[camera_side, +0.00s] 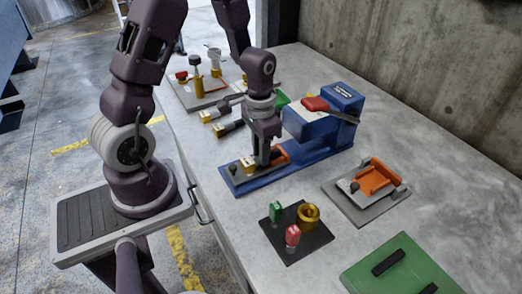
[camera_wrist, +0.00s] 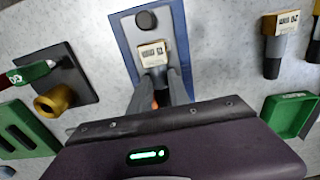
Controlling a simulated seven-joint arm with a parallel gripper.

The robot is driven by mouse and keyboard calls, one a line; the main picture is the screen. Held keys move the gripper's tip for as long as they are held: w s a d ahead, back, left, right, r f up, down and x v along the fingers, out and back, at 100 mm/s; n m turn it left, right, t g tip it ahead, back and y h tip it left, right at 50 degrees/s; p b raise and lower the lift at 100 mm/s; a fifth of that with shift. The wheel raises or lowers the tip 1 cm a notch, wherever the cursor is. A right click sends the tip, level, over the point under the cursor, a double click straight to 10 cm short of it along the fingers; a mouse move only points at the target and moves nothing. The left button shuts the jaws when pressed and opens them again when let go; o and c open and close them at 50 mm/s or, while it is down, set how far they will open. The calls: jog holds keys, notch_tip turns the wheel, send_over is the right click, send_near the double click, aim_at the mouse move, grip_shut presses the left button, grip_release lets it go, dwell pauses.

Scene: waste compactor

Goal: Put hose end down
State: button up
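A hose end (camera_wrist: 153,56) with a brass, labelled tip and a dark body lies on the near end of the long blue fixture (camera_wrist: 122,32). In the side view the hose end (camera_side: 248,161) shows low beside my fingertips, at or just above the blue base (camera_side: 235,181). My gripper (camera_side: 263,158) points down over the fixture. In the wrist view my gripper (camera_wrist: 161,76) has a finger on each side of the dark body, with no clear gap. The contact under the hose end is hidden.
Two more hose ends (camera_side: 208,116) lie on the table behind. A black plate (camera_side: 290,252) with red and green labelled pieces and a brass ring stands in front. A grey plate (camera_side: 352,206) with an orange clamp is right.

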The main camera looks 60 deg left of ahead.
jog(key=o, duration=0.4)
jog(key=shift+o, duration=0.2)
notch_tip(320, 180, up, 12)
jog(key=s+d+r+t, duration=0.2)
jog(key=s+d+r, duration=0.2)
jog(key=s, duration=0.3)
jog(key=s+d+r+t, duration=0.3)
jog(key=s+d+r, duration=0.1)
jog(key=s+r, duration=0.2)
jog(key=shift+s+d+r, duration=0.35)
jog(key=shift+r, duration=0.2)
